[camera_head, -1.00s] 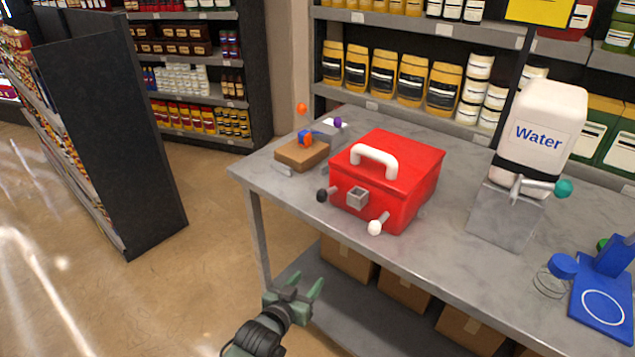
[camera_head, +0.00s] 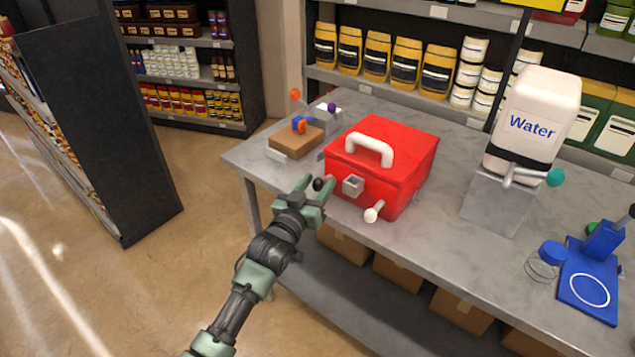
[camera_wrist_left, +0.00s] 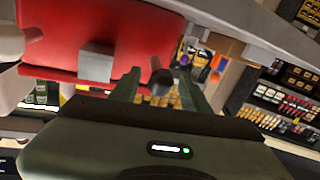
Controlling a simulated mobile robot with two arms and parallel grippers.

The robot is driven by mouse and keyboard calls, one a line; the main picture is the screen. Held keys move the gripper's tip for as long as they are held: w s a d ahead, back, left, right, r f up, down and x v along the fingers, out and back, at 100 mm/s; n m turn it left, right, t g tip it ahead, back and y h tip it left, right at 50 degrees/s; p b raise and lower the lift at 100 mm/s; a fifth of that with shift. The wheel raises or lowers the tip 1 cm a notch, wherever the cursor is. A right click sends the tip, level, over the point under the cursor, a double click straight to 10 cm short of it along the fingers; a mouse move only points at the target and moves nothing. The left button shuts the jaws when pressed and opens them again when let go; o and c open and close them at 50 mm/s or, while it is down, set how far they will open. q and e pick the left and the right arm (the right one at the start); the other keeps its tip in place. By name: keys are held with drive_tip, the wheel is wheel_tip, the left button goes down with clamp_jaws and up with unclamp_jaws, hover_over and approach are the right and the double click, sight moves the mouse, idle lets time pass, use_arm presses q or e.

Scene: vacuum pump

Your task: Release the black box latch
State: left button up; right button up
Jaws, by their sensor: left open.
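A red box (camera_head: 405,160) with a white handle on its lid stands on the grey table. On its front are a black-knobbed latch (camera_head: 318,184) at the left, a grey square block (camera_head: 353,186) in the middle and a white-knobbed latch (camera_head: 372,214) at the right. My left gripper (camera_head: 317,188) is open at the black knob. In the left wrist view, the black knob (camera_wrist_left: 160,80) shows between the two fingers, near their tips; I cannot tell whether they touch it. The red box also fills the upper left there (camera_wrist_left: 100,25). My right gripper is not in view.
A brown block device (camera_head: 294,142) with coloured knobs stands left of the box. A water dispenser (camera_head: 530,130) and a blue device (camera_head: 592,275) stand to the right. The table's front edge runs just below the box. Floor at left is clear.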

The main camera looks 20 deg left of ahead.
use_arm(q)
drive_tip(key=shift+w, duration=0.1)
clamp_jaws()
drive_tip(key=shift+f, duration=0.1)
idle(1.3)
